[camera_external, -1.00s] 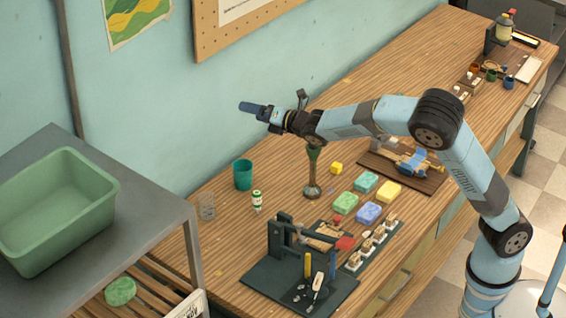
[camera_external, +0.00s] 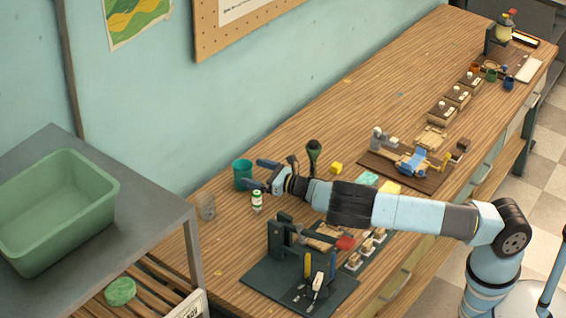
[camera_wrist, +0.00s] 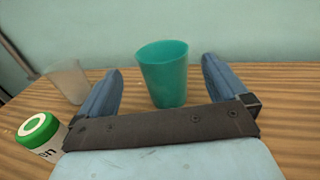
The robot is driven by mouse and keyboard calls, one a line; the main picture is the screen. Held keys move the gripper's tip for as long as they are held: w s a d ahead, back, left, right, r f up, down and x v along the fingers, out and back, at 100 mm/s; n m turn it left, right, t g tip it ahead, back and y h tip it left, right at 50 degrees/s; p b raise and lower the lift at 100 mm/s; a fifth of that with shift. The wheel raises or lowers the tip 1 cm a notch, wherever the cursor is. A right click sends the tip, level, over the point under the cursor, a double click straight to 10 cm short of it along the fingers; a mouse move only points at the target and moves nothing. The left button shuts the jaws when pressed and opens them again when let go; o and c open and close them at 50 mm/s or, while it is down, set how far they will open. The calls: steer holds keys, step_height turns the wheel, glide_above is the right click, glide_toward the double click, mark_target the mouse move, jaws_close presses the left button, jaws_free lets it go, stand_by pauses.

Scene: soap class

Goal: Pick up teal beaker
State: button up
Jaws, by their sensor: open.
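The teal beaker (camera_external: 241,174) stands upright on the wooden bench near the wall. It also shows in the wrist view (camera_wrist: 164,78), ahead of my gripper and between its two blue fingers, nearer the right one. My gripper (camera_external: 259,173) is open and empty in the external view, low over the bench just right of the beaker. In the wrist view my gripper (camera_wrist: 160,82) has its fingers spread wide to either side of the beaker. I cannot tell whether a finger touches it. The beaker's lower edge is near the dark gripper body.
A clear cup (camera_external: 206,206) stands left of the beaker, also in the wrist view (camera_wrist: 68,82). A white bottle with a green cap (camera_external: 257,201) stands close below my gripper. A dark stand (camera_external: 290,270) holds tools in front. The wall is close behind.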

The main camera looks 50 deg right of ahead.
mark_target(235, 168)
steer(key=shift+f+n, duration=0.3)
steer(key=shift+f, duration=0.1)
steer(key=shift+w+a, duration=0.15)
steer(key=shift+w, duration=1.05)
steer(key=shift+w+a, duration=0.2)
steer(key=shift+w, duration=1.05)
steer(key=shift+w+a, duration=0.15)
steer(key=shift+w, duration=1.05)
steer(key=c, duration=1.1)
